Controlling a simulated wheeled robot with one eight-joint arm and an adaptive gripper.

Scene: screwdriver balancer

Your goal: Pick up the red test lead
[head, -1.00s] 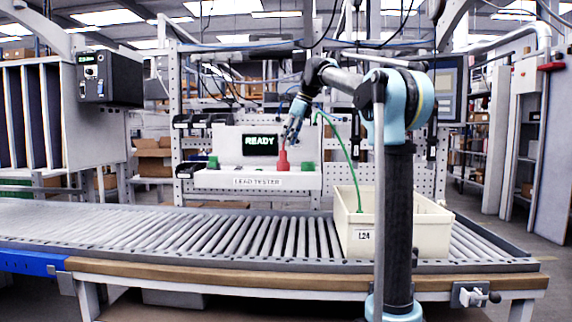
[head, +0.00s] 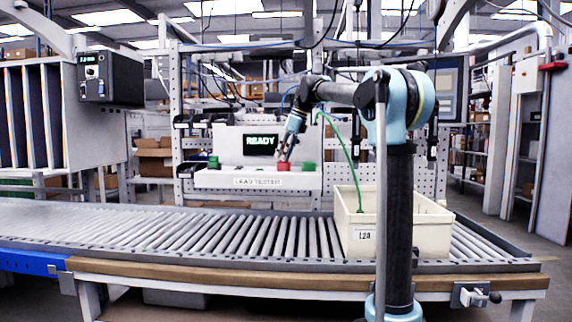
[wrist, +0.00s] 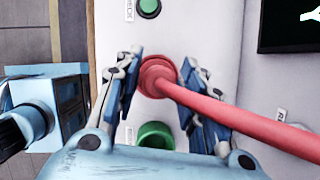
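The red test lead (head: 283,167) stands in the white lead tester (head: 215,179), whose screen reads READY. In the wrist view, its round red plug (wrist: 157,76) sits on the tester's white face, and a thick red length (wrist: 255,122) runs off to the lower right, passing in front of the right finger. My gripper (head: 286,150) is low over the plug in the head view. In the wrist view my gripper (wrist: 165,98) is open, with one finger on each side of the plug and gaps showing. Contact with the red length cannot be told.
A green cable (head: 350,160) hangs into a cream bin (head: 400,235) marked L24. The roller conveyor (head: 200,232) is clear left of the bin.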

